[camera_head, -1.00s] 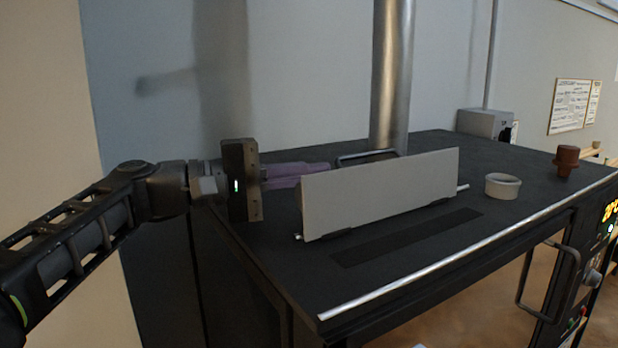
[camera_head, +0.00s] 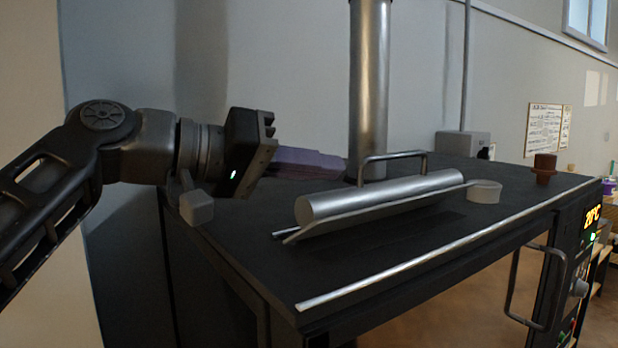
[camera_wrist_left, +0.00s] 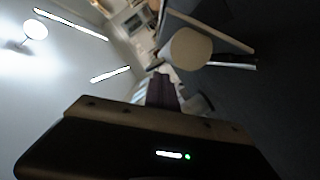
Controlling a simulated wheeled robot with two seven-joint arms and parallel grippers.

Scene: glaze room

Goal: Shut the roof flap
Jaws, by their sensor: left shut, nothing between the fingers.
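The roof flap (camera_head: 370,214) is a pale plate on the dark kiln roof (camera_head: 300,262). It lies low and tilted, with its near edge close to the roof. A thick grey cylinder (camera_head: 385,195) lies along its upper side. A metal bar handle (camera_head: 395,157) stands behind it. My left gripper (camera_head: 340,166) is shut and empty, its purple fingers behind the cylinder's left end and left of the handle. The left wrist view shows the cylinder's round end (camera_wrist_left: 190,48) and the plate's edge (camera_wrist_left: 215,32) beyond the fingers (camera_wrist_left: 160,92). My right gripper is out of view.
A metal flue pipe (camera_head: 369,90) rises behind the flap. A white ring-shaped dish (camera_head: 485,192) stands close to the flap's right end, and a brown cup (camera_head: 544,170) farther right. A metal strip (camera_head: 400,262) runs along the roof's front edge. The front left roof is clear.

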